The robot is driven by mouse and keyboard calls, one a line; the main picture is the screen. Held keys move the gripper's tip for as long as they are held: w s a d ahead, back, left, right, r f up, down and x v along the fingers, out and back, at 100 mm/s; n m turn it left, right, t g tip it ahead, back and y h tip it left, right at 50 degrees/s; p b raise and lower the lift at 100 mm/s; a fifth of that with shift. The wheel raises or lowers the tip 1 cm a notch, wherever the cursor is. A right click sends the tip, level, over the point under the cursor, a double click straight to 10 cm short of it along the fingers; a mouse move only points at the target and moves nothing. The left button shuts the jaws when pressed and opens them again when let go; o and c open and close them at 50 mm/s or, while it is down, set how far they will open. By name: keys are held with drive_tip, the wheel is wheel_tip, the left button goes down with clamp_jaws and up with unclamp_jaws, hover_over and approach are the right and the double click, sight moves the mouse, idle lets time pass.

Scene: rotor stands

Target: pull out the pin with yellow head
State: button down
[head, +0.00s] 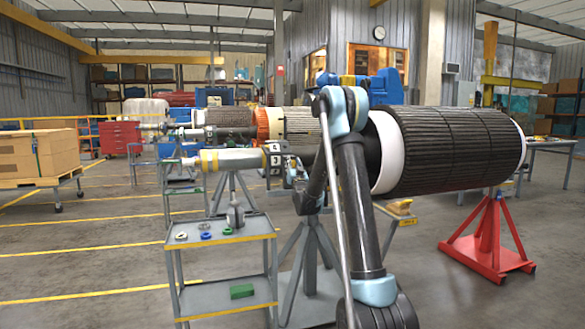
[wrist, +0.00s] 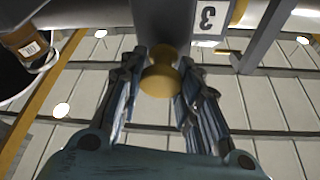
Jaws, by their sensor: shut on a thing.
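The pin's yellow head (wrist: 160,82) is a round knob in the middle of the wrist view, under a dark grey upright part (wrist: 160,25). My gripper (wrist: 161,90) has one finger on each side of the head and is shut on it. The pin's shaft is not visible. A white plate with the number 3 (wrist: 208,17) is just right of the grey part. In the head view my gripper (head: 292,175) is by the numbered plates (head: 275,160) at the end of a shaft; the yellow head cannot be made out there.
A large dark rotor (head: 455,150) lies right of my arm, with a red stand (head: 488,240) under its far end. A grey cart (head: 222,243) with small rings and a green block (head: 242,291) stands at front left. Open floor lies further left.

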sight(294, 162)
drive_tip(key=shift+s+d+f, duration=0.1)
drive_tip(key=shift+s+d, duration=0.15)
drive_tip(key=shift+s, duration=0.5)
drive_tip(key=shift+s+d, duration=0.2)
drive_tip(key=shift+s, duration=0.5)
drive_tip(key=c, duration=1.2)
unclamp_jaws()
drive_tip(key=shift+s, duration=0.1)
drive_tip(key=shift+o, duration=0.2)
drive_tip(key=v, duration=1.2)
